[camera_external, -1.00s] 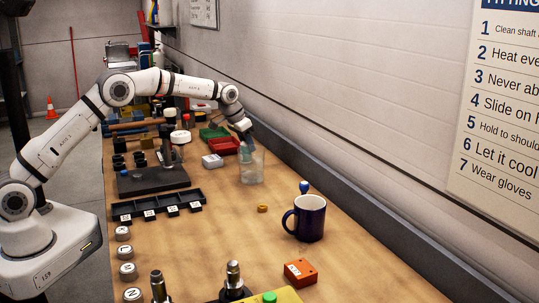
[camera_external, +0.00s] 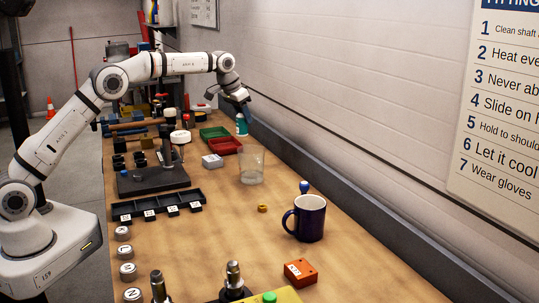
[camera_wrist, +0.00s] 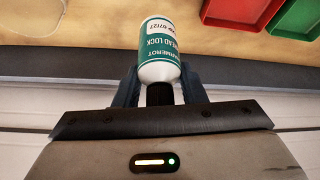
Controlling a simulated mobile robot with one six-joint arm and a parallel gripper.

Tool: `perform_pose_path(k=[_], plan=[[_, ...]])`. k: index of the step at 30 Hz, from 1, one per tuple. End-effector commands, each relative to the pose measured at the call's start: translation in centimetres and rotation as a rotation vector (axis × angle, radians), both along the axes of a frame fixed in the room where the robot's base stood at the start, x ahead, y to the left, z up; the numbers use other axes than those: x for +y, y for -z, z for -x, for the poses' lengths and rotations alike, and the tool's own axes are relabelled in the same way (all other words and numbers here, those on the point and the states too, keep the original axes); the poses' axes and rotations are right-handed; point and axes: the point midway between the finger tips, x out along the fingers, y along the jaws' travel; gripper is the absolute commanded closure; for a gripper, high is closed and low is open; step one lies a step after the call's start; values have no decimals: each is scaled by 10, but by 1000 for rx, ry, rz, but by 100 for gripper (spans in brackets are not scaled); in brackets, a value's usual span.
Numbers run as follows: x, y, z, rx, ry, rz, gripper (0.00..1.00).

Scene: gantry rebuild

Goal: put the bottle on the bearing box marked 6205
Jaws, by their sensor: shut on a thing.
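The bottle (camera_wrist: 160,45) is white and teal with "THREAD LOCK" on its label and a black cap. My gripper (camera_wrist: 160,92) is shut on its cap end, which points towards my wrist. In the external view my gripper (camera_external: 243,107) is high near the wall, and the bottle (camera_external: 241,126) hangs below it, seen beyond the clear glass. An orange box (camera_external: 300,272) lies at the front. I cannot read 6205 on either box.
The clear glass (camera_external: 252,165) stands empty near the wall. Red (camera_external: 226,146) and green (camera_external: 214,133) trays lie behind it. A dark blue mug (camera_external: 308,218), a yellow ring (camera_external: 263,208) and a black compartment tray (camera_external: 158,206) stand further forward. Mid-bench is mostly clear.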

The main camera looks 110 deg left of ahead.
Motion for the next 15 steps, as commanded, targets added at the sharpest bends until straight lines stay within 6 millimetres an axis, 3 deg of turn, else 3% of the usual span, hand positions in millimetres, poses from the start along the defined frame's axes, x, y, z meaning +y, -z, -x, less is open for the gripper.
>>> perform_pose_path(k=[6, 15], plan=[[-24, -19, 39, 1, -113, -1, 86], [-58, -28, 83, -1, -239, -2, 86]])
